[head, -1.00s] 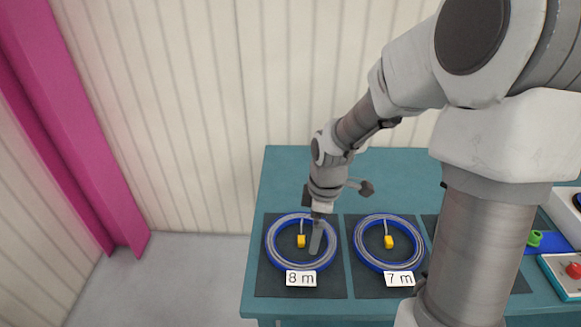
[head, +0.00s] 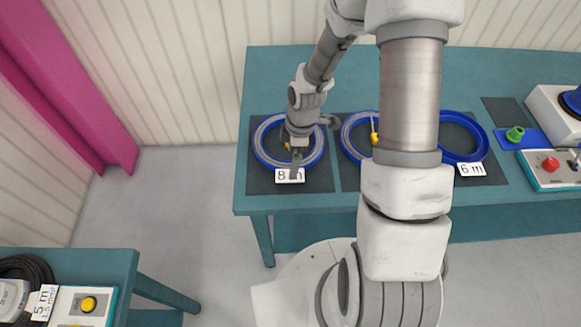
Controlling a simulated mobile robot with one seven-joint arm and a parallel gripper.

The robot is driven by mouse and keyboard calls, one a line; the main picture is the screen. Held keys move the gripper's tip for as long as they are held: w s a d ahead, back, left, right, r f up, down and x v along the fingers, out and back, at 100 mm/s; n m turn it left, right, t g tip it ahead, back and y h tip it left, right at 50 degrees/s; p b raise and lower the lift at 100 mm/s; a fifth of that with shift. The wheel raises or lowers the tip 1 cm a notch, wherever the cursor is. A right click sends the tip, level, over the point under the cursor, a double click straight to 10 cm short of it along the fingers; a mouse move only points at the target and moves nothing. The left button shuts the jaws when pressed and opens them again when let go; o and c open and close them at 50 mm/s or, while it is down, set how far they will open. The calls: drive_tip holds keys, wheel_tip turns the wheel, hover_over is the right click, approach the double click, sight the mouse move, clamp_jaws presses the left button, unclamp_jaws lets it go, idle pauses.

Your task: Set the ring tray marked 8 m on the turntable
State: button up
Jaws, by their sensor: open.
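The ring tray marked 8 m (head: 263,160) is a blue ring with grey cable in it, lying on a dark mat at the left end of the teal table. Its white label (head: 290,175) faces the front and is partly covered. My gripper (head: 296,165) is open over the front part of this ring, its fingers just behind the label. Whether it touches the ring cannot be told. A yellow piece inside the ring is mostly hidden by my gripper. The turntable may be the white unit with a blue disc (head: 570,103) at the right edge, cut off by the frame.
A second blue ring (head: 349,147) lies to the right, partly behind my arm. The ring marked 6 m (head: 484,150) looks empty. A green knob (head: 515,133) and a red button (head: 550,164) are at the right. Another teal table (head: 115,265) stands front left.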

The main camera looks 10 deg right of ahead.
sight(289, 170)
drive_tip(key=shift+w+a+f, duration=0.1)
drive_tip(key=shift+a+f, duration=0.05)
drive_tip(key=shift+f, duration=1.1)
drive_tip(key=shift+a+f, duration=0.15)
drive_tip(key=shift+f, duration=1.1)
clamp_jaws()
drive_tip(key=shift+c, duration=1.8)
unclamp_jaws()
drive_tip(key=shift+r, duration=0.1)
clamp_jaws()
drive_tip(key=shift+r, duration=0.1)
drive_tip(key=shift+r+p, duration=0.3)
drive_tip(key=shift+r, duration=0.3)
drive_tip(key=shift+f, duration=0.15)
